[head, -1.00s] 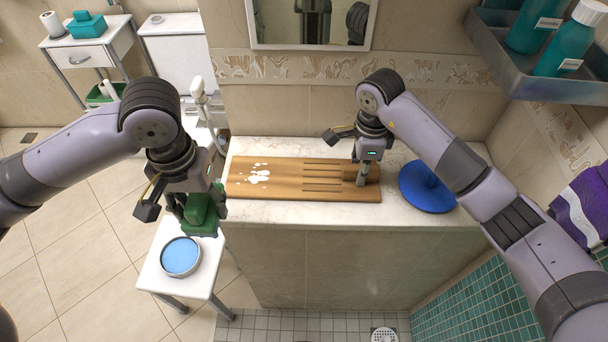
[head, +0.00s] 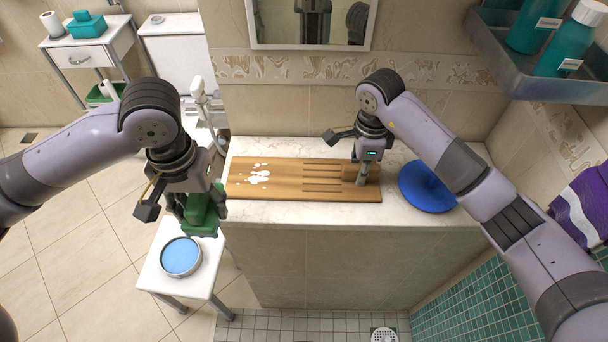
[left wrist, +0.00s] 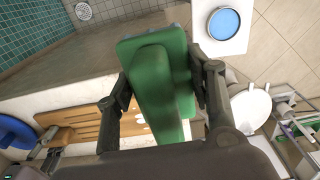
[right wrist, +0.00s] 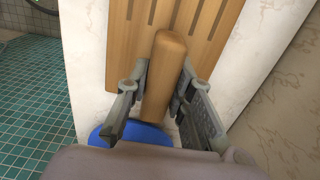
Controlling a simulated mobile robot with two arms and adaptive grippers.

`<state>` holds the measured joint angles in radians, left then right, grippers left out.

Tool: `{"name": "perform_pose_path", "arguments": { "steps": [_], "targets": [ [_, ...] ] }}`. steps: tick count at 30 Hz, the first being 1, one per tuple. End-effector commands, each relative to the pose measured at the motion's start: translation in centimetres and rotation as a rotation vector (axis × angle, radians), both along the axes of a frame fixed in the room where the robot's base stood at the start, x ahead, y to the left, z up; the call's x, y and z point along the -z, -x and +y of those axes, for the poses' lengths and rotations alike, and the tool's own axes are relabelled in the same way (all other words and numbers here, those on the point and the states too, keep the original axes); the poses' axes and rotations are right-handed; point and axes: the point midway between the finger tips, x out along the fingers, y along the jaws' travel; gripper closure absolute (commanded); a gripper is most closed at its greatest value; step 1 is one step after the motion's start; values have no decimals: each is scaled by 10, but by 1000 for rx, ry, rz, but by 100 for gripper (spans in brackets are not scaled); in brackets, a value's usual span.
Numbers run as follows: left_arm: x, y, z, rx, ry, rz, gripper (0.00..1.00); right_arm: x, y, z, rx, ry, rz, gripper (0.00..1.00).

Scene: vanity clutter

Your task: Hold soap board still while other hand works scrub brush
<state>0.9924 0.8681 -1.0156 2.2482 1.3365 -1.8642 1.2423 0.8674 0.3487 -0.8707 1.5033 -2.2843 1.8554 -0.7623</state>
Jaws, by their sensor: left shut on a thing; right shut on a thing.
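The wooden soap board (head: 285,192) lies flat on the marble counter. It has white soap patches (head: 258,175) at its left end and grooves toward its right. My right gripper (head: 362,180) is shut on the board's raised handle, which shows between the fingers in the right wrist view (right wrist: 167,75). The green scrub brush (head: 205,215) is in my left gripper (head: 190,208), held in the air to the left of the board. In the left wrist view the brush (left wrist: 155,85) sits between both fingers. The brush is apart from the board in the head view.
A blue round object (head: 427,187) stands on the counter right of the board. A blue-topped round tin (head: 181,257) sits on a small white stool (head: 160,280) below the brush. A grey shelf with teal bottles (head: 530,25) hangs at upper right. A purple towel (head: 585,205) hangs at right.

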Motion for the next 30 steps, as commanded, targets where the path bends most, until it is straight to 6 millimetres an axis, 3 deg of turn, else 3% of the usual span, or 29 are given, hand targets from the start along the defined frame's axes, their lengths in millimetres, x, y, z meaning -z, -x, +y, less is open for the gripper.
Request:
{"name": "perform_pose_path", "arguments": {
  "steps": [13,17,30],
  "targets": [
    [0,0,0,0,0,-1,73,0,0,0,-1,0,0,100],
    [0,-10,-5,-3,5,-3,73,0,0,0,-1,0,0,100],
    [3,-126,-74,-5,16,-5,73,0,0,0,0,0,0,100]
  ]
}}
